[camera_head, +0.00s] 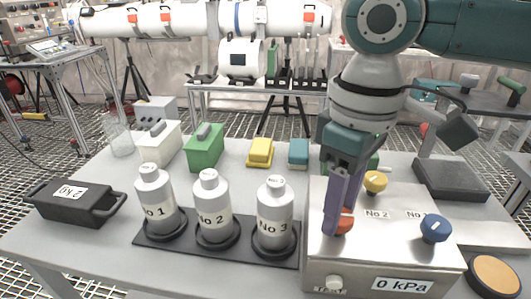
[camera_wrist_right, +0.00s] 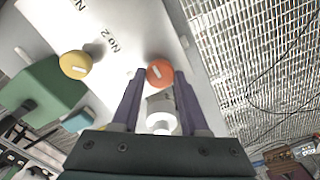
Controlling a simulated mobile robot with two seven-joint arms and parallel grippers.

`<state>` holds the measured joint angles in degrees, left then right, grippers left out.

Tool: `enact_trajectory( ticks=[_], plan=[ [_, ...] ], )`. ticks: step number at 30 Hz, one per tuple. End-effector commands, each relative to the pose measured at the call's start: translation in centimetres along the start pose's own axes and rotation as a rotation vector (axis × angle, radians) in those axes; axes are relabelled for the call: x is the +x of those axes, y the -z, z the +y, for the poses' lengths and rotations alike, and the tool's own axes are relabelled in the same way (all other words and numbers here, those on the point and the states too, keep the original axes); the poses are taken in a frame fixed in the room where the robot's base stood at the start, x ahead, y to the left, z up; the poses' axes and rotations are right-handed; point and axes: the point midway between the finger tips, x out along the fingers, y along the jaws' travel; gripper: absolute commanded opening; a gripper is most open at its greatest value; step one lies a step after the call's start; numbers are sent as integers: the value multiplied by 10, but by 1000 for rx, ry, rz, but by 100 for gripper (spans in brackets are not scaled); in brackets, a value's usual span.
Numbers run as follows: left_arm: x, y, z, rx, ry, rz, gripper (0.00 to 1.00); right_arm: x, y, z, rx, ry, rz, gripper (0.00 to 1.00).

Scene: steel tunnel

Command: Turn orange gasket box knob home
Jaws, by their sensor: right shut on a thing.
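The orange knob (camera_head: 344,224) sits on top of the steel gasket box (camera_head: 318,250), near its left side. My right gripper (camera_head: 338,220) reaches down from above with its purple fingers on either side of this knob. In the right wrist view the orange knob (camera_wrist_right: 160,73) lies between the two fingertips (camera_wrist_right: 160,80), with a pale mark on its face. The gripper is shut on it. The fingers partly hide the knob in the head view. The box's front display reads 0 kPa (camera_head: 402,285). My left gripper is not in view.
A yellow knob (camera_head: 375,181) and a blue knob (camera_head: 435,229) stand on the same box, with a white knob (camera_head: 334,283) on its front. Bottles (camera_head: 275,215) stand on a dark mat left of the box. A dark block (camera_head: 450,180) lies behind right.

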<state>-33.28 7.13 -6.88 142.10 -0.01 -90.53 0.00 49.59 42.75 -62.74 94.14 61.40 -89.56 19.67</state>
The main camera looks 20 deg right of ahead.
Motion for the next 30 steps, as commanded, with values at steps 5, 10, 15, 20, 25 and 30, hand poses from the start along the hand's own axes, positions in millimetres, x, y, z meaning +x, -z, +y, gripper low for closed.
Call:
enact_trajectory(
  ticks=[5, 10, 15, 20, 25, 30],
  plan=[
    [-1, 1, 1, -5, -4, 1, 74, -1, 0, 0, 1, 0, 0, 0],
    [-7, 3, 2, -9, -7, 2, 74, -3, 0, 0, 24, 1, 0, 0],
    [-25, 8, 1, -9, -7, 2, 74, -6, 0, 0, 95, 2, -3, 0],
    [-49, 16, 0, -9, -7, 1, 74, -8, -1, -1, 211, 3, -4, 0],
    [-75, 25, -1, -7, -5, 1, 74, -8, -2, -1, 367, 4, -7, 0],
    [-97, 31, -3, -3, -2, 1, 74, -7, -1, 0, 529, 3, -6, 0]
  ],
)
